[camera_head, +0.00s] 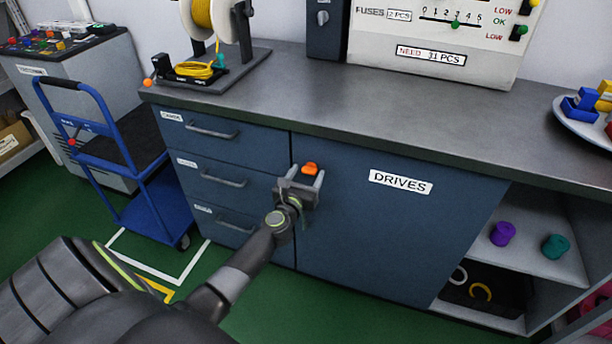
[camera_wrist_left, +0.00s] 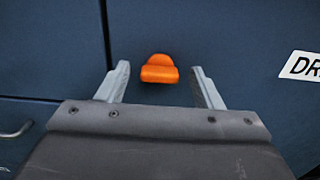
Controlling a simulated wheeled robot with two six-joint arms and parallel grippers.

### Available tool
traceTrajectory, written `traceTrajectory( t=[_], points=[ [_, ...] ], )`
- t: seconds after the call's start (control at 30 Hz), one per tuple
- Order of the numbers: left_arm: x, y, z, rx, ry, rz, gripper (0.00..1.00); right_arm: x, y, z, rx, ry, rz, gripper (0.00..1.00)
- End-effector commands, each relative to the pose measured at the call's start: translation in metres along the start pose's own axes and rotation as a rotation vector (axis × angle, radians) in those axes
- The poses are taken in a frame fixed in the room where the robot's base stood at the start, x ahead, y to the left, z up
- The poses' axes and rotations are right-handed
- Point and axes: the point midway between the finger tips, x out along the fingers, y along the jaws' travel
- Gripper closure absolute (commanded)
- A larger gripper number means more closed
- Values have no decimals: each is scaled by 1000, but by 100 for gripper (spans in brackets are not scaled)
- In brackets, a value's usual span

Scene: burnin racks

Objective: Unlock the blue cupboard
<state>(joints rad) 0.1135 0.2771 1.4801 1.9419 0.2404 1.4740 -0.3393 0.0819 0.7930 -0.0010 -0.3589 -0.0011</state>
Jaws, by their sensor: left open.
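The blue cupboard (camera_head: 390,240) is under the counter, with a flat door labelled DRIVES (camera_head: 400,182). An orange knob (camera_head: 310,168) sits near the door's upper left edge. It also shows in the left wrist view (camera_wrist_left: 159,69), with its wide bar lying roughly level. My left gripper (camera_head: 304,180) is open in front of the door. In the left wrist view, its two fingers (camera_wrist_left: 162,85) stand on either side of the knob, with a gap on both sides. The door looks closed. My right gripper is not in view.
Drawers with grey handles (camera_head: 213,130) are left of the door. A blue trolley (camera_head: 150,200) stands further left. An open shelf (camera_head: 535,245) with purple and teal items is at the right. The counter (camera_head: 400,115) above has clear room in its middle.

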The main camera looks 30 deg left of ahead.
Motion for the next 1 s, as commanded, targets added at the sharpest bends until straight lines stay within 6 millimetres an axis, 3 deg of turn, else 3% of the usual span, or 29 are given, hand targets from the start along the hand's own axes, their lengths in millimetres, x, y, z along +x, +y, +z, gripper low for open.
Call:
traceTrajectory(
  t=[0.03, 0.37, 0.67, 1.0],
  points=[
    [0, 0, 0, 0, 0, 0, 43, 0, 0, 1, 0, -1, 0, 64],
    [0, 0, 0, 0, 0, 0, 85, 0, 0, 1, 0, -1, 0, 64],
    [0, 0, 1, 39, 0, 0, 85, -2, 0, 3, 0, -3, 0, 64],
    [0, -2, 2, 263, 1, 0, 85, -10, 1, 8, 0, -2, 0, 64]
  ],
)
